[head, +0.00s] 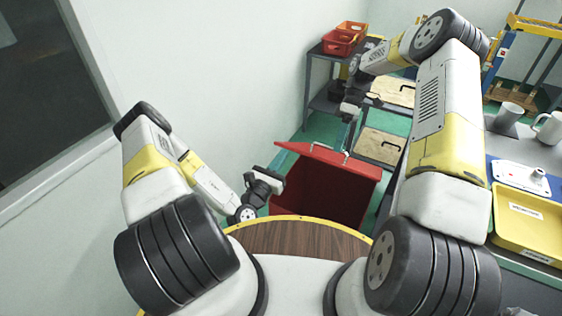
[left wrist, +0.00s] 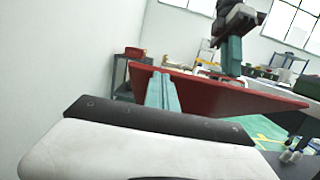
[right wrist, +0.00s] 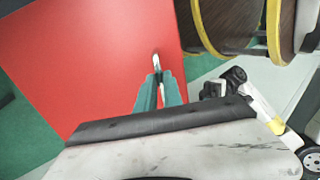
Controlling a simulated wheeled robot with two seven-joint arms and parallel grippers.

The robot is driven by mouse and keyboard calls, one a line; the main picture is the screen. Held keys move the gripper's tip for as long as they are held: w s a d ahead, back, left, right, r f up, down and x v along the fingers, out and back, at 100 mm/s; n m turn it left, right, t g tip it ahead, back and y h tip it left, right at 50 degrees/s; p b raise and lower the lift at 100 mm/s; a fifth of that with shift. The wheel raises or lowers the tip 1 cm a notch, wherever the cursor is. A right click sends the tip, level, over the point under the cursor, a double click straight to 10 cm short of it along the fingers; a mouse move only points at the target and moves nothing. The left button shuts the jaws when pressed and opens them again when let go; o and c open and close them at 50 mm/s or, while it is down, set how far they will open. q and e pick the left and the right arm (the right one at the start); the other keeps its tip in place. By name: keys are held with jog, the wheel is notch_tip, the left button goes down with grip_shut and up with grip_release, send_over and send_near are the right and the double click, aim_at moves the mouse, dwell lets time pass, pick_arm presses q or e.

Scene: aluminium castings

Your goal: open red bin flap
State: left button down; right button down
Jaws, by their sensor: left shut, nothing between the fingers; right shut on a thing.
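The red bin (head: 315,192) stands in front of me, with its dark red inside visible. Its red flap (head: 318,152) is raised and tilted at the top; it also shows in the left wrist view (left wrist: 250,98) and fills much of the right wrist view (right wrist: 100,60). My right gripper (head: 348,146) is shut on the flap's pale handle (right wrist: 155,60), with its teal fingers (right wrist: 160,88) around it. My left gripper (head: 280,162) is shut and empty beside the bin's left side; its teal fingers (left wrist: 162,90) point towards the flap.
A wall stands close on the left. A grey shelf (head: 316,82) with red crates (head: 345,38) is behind the bin. On the right, a table carries a yellow tray (head: 530,222), a white fixture (head: 520,178) and mugs (head: 549,128). A round wooden top (head: 300,236) is nearest me.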

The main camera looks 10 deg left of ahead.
pick_arm(q)
jog(key=shift+w+d+r, duration=0.1)
jog(key=shift+w+r, duration=0.2)
jog(key=shift+r, duration=0.25)
pick_arm(e)
jog(key=shift+w+d+f, duration=0.1)
jog(key=shift+d+f, duration=0.2)
jog(key=shift+f, duration=0.2)
jog(key=c, duration=1.5)
grip_release()
pick_arm(q)
jog(key=shift+f, duration=0.15)
pick_arm(e)
jog(key=shift+a+r, duration=0.1)
jog(key=shift+a, duration=0.05)
